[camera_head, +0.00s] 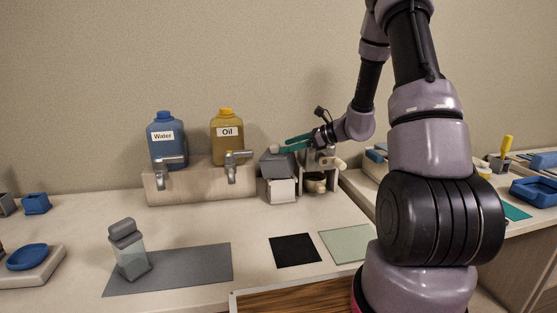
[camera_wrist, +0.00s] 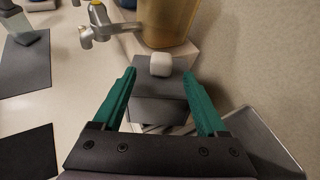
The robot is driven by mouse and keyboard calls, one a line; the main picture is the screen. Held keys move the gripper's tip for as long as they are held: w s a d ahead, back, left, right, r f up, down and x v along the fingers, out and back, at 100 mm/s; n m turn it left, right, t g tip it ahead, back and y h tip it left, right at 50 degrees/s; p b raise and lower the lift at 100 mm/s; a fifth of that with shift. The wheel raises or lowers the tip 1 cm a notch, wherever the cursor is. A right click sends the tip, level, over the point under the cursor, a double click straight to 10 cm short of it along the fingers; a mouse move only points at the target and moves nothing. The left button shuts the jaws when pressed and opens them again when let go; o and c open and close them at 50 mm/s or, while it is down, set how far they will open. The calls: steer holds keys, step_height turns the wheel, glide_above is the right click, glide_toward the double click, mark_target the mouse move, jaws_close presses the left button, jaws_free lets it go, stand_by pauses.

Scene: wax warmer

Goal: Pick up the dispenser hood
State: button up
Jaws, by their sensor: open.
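The dispenser hood (camera_head: 277,163) is a dark grey sloped cover with a pale knob. It sits on a white box-like body (camera_head: 281,190) beside the wooden shelf. In the wrist view the hood (camera_wrist: 157,108) and its pale knob (camera_wrist: 161,64) lie between and just beyond the fingers. My gripper (camera_head: 292,144) has teal fingers and reaches in from the right at the hood's top. In the wrist view my gripper (camera_wrist: 159,73) is open, with one finger on each side of the hood. Nothing is held. Whether a finger touches the hood cannot be told.
A blue Water jug (camera_head: 166,142) and a yellow Oil jug (camera_head: 227,137) with metal taps stand on the shelf (camera_head: 203,186) to the left. A grey stand (camera_head: 320,176) is close on the right. A capped jar (camera_head: 129,250) stands on a grey mat (camera_head: 195,269).

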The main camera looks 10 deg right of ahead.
mark_target(279, 147)
steer(key=x, duration=0.5)
steer(key=shift+w, duration=0.15)
steer(key=shift+r, duration=0.1)
jaws_close()
